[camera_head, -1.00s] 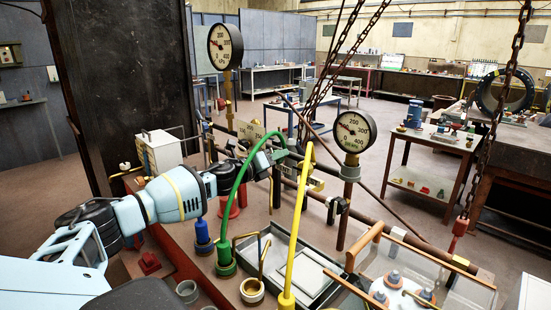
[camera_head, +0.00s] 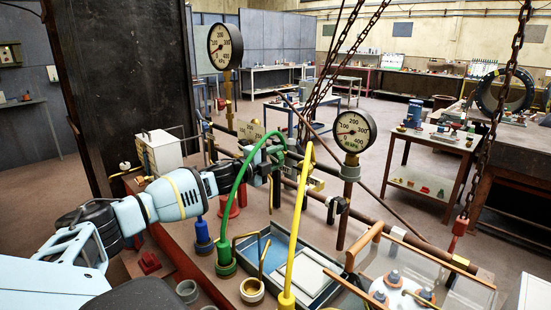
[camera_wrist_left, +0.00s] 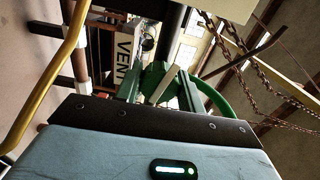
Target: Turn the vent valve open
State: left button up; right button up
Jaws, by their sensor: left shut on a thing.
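My left gripper (camera_head: 264,157) reaches in from the left, behind the green hose, to the pipework. It is shut on the vent valve's handle, which shows as a pale lever (camera_wrist_left: 162,86) between the fingers in the left wrist view. The fingers and hose hide much of the valve in the head view. A VENT label (camera_wrist_left: 125,58) stands beside it in the wrist view. My right gripper is not in view.
A green hose (camera_head: 238,190) and a yellow hose (camera_head: 297,225) arch close by. Two gauges, tall left (camera_head: 225,45) and right (camera_head: 352,131), stand over the pipes. Below are a tray (camera_head: 322,296) with a blue interior and a clear-sided box (camera_head: 452,290). Chains (camera_head: 503,110) hang at right.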

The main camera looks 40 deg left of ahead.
pick_arm(q)
jog(key=shift+n, duration=1.3)
jog(key=o, duration=1)
jog(key=shift+c, duration=0.2)
jog(key=shift+s, duration=0.1)
jog(key=shift+s+a+f, duration=0.1)
jog(key=shift+s+f, duration=0.1)
jog(key=shift+s, duration=0.35)
jog(key=s, duration=0.6)
jog(key=shift+s+a+r, duration=0.2)
jog(key=shift+a, duration=0.05)
